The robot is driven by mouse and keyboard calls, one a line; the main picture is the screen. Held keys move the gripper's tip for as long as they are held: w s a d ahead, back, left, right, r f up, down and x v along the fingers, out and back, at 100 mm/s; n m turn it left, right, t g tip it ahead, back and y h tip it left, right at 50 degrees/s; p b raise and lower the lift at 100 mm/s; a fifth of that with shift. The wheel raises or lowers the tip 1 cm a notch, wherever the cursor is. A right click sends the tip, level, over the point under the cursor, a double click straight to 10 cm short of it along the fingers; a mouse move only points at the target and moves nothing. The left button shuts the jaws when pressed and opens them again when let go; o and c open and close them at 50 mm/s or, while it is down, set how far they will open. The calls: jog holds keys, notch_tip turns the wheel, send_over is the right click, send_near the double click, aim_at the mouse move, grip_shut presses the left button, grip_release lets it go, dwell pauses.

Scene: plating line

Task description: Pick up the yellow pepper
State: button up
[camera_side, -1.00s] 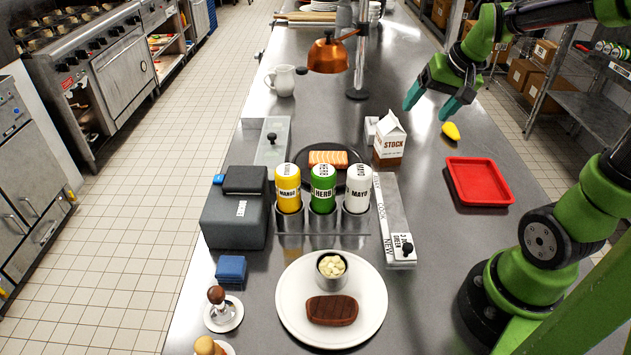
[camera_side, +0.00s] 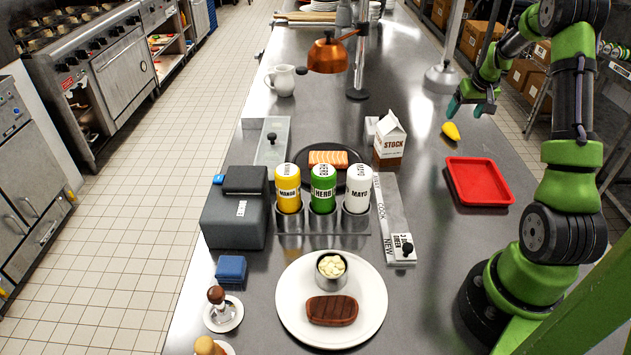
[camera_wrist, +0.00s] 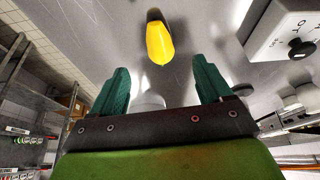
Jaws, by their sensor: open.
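The yellow pepper (camera_side: 451,131) lies on the steel counter, behind the red tray in the side view. In the wrist view the pepper (camera_wrist: 159,41) is at the top centre, beyond the fingertips and between their lines. My gripper (camera_side: 468,108) is above the counter, just behind and to the right of the pepper in the side view. Its two teal fingers are spread in the wrist view (camera_wrist: 163,82), with nothing between them. The gripper and pepper are apart.
The red tray (camera_side: 480,160) sits in front of the pepper. The stock carton (camera_side: 390,141) stands to its left. A lamp with a grey base (camera_side: 441,78) stands behind the gripper. The counter around the pepper is clear.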

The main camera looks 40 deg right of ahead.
aim_at(454, 128)
jog(key=x, duration=0.8)
jog(key=shift+w+d+f, duration=0.1)
jog(key=shift+d+f, duration=0.05)
jog(key=shift+f, duration=0.2)
jog(key=c, duration=1.1)
jog(key=shift+r, duration=0.1)
